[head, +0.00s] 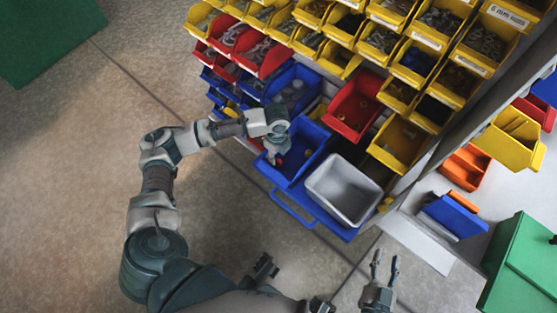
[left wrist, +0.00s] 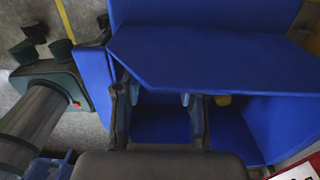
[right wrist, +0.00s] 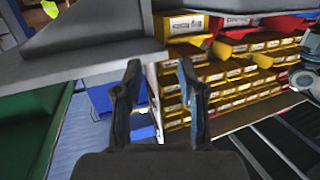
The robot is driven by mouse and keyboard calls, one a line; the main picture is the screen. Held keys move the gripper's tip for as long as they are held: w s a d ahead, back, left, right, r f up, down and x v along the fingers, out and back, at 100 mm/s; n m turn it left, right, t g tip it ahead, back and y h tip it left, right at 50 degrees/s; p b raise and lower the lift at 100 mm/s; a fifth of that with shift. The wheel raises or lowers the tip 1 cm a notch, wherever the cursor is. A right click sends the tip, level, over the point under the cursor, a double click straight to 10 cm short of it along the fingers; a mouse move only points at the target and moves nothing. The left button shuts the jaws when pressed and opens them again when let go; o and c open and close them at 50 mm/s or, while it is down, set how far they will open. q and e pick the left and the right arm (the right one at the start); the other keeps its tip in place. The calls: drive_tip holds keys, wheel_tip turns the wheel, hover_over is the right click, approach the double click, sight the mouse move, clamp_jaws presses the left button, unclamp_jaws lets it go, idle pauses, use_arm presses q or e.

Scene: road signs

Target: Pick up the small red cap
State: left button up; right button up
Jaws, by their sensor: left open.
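A small red spot, likely the red cap (head: 279,161), shows at the blue bin (head: 312,133) in the head view. My left gripper (head: 275,156) reaches down into that bin, right beside the red spot; whether they touch I cannot tell. In the left wrist view my left gripper (left wrist: 160,112) is open, with blue bin surfaces between and behind its fingers. I cannot make out the cap there. My right gripper (head: 385,268) is open and empty, low in the head view, away from the bins. It is also open in the right wrist view (right wrist: 160,85).
A grey-white tray (head: 343,190) stands right of the blue bin on a blue cart with a handle (head: 292,208). A red bin (head: 354,106) and rows of yellow bins (head: 398,142) rise behind. A green box (head: 522,265) stands at right.

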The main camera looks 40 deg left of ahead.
sight(279, 161)
use_arm(q)
drive_tip(key=f, duration=0.1)
drive_tip(key=d+f+b, duration=0.1)
drive_tip(key=f, duration=0.1)
drive_tip(key=shift+d+f, duration=0.1)
drive_tip(key=shift+d, duration=0.05)
drive_tip(key=shift+w+f, duration=0.1)
drive_tip(key=shift+a, duration=0.4)
drive_tip(key=c, duration=0.4)
drive_tip(key=shift+c, duration=0.3)
drive_tip(key=shift+d, duration=0.15)
use_arm(e)
drive_tip(key=r+t, duration=0.2)
drive_tip(key=r, duration=0.1)
drive_tip(key=shift+w+r+t+y, duration=0.1)
drive_tip(key=shift+w+t+y, duration=0.2)
drive_tip(key=shift+t+y, duration=0.1)
use_arm(q)
drive_tip(key=shift+d, duration=0.1)
